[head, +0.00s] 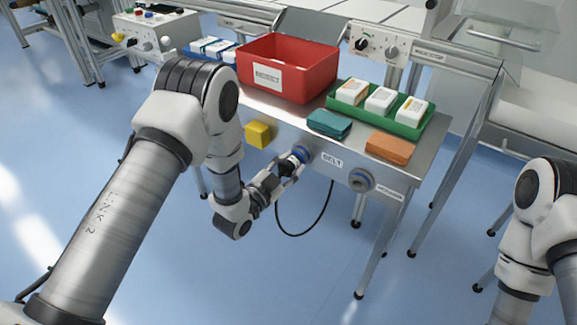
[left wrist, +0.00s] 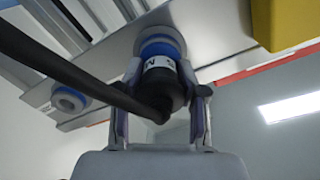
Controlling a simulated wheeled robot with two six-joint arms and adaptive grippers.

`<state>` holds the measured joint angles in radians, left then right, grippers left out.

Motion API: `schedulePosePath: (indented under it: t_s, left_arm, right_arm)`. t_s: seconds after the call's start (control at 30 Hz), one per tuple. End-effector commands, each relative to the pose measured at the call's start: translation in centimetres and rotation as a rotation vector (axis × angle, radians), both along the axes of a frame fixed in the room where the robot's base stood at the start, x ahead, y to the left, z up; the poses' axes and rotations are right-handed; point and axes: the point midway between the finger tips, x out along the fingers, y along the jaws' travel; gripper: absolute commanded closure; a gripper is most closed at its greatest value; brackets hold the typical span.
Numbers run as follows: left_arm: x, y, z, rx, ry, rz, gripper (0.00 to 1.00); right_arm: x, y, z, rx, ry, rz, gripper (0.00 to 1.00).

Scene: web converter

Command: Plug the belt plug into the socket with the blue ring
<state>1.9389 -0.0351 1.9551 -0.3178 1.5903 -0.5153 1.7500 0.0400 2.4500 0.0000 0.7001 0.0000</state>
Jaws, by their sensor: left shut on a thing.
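My left gripper (head: 290,168) is shut on the belt plug (head: 291,160) at the front face of the steel table. The plug also shows in the left wrist view (left wrist: 166,85) as a black body with a white lettered band, between my two fingers. Its black cable (left wrist: 75,72) runs off to the left. The socket with the blue ring (head: 304,154) is directly in front of the plug, left of the BELT label; its blue ring also shows in the left wrist view (left wrist: 160,47). The plug lines up with it closely; how deep it sits is hidden. My right gripper is out of view.
A second socket (head: 361,180) with a grey-blue ring is right of the BELT label (head: 332,161). A yellow block (head: 257,134) sits left of the blue-ringed socket. A red bin (head: 288,68) and a green tray (head: 410,133) stand on the table. The cable (head: 305,233) hangs in a loop below.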

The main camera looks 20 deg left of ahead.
Motion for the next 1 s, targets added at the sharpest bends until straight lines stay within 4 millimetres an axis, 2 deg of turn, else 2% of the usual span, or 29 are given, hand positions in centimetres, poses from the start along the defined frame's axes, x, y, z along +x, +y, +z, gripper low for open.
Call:
schedulePosePath:
  t_s: [0.27, 0.3, 0.37, 0.4, 0.77, 0.87, 1.0]
  left_arm:
    - [0.2, 0.0, 0.1, -0.001, -0.005, 0.0, 1.0]
    - [0.2, 0.0, 0.1, -0.001, -0.005, 0.0, 0.53]
    - [0.2, 0.0, 0.1, 0.0, -0.004, 0.0, 0.32]
    - [0.2, 0.0, 0.1, 0.0, -0.004, 0.0, 0.29]
    - [-0.4, 0.2, 0.0, -0.001, 0.001, 0.001, 0.29]
    - [-1.8, 0.7, -0.1, 0.0, 0.003, 0.001, 0.29]
    - [-5.1, 2.0, -0.1, -0.003, 0.004, 0.003, 0.29]
  right_arm:
    - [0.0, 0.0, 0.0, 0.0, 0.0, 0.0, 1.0]
    - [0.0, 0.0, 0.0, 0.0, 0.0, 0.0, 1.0]
    - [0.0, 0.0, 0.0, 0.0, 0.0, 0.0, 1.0]
    - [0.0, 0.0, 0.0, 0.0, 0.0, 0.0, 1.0]
    - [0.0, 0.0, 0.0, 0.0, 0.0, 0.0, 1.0]
    - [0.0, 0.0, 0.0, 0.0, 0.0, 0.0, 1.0]
    - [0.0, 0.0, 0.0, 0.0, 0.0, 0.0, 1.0]
